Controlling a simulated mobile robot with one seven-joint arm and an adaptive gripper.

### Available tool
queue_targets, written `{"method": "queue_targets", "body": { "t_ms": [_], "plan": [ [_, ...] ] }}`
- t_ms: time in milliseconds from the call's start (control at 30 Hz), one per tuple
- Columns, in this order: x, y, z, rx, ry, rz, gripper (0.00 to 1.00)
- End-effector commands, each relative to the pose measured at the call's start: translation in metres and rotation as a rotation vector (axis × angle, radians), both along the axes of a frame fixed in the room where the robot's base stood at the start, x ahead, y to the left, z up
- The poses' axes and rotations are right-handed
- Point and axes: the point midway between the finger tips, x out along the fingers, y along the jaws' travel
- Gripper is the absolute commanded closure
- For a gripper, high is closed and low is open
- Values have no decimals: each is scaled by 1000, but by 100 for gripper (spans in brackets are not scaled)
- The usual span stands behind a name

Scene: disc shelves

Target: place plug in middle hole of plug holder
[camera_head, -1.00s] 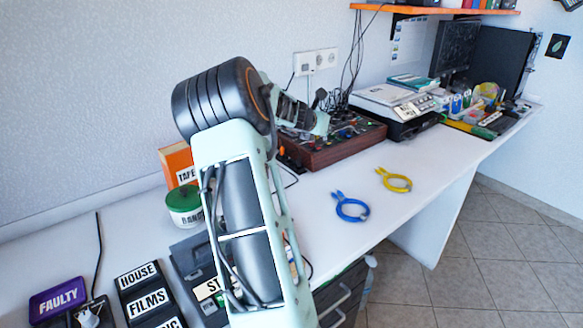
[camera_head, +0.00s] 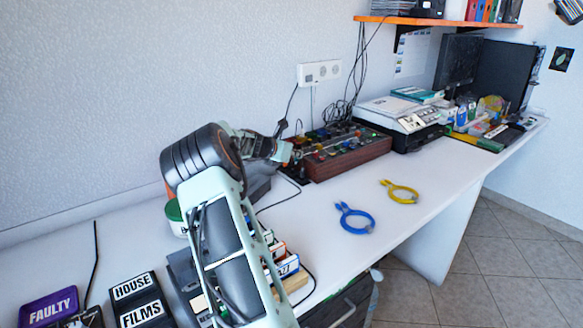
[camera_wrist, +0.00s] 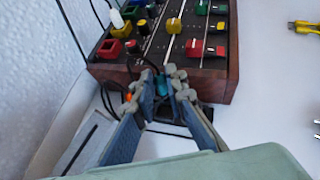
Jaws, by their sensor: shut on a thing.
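My gripper (camera_wrist: 168,84) is shut on a small teal plug (camera_wrist: 162,85) in the wrist view. The plug sits between the fingertips, beside the near edge of the wooden box. In the head view my gripper (camera_head: 285,148) is at the left end of that box. A dark object (camera_wrist: 168,128) lies on the table below the fingers and is partly hidden by them. I cannot tell whether it is the plug holder, and no holes can be made out.
The wooden box (camera_head: 345,157) carries several coloured knobs and sliders. Black cables run beside it. Label boxes stand at the front left. The table around the coils is clear.

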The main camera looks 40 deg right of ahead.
Motion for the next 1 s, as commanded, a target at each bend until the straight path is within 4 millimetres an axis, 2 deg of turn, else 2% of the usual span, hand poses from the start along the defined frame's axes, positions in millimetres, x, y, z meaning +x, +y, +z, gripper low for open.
{"method": "queue_targets", "body": {
  "t_ms": [167,233,400,767,800,833,1000],
  "plan": [
    [7,3,-9,0,1,0,100],
    [12,6,-18,-1,3,1,100],
    [10,5,-43,0,1,0,100],
    [10,5,-46,0,-1,0,100],
    [10,4,-45,0,-1,0,86],
    [10,5,-45,0,-1,0,83],
    [9,4,-45,0,-1,0,81]
  ]
}}
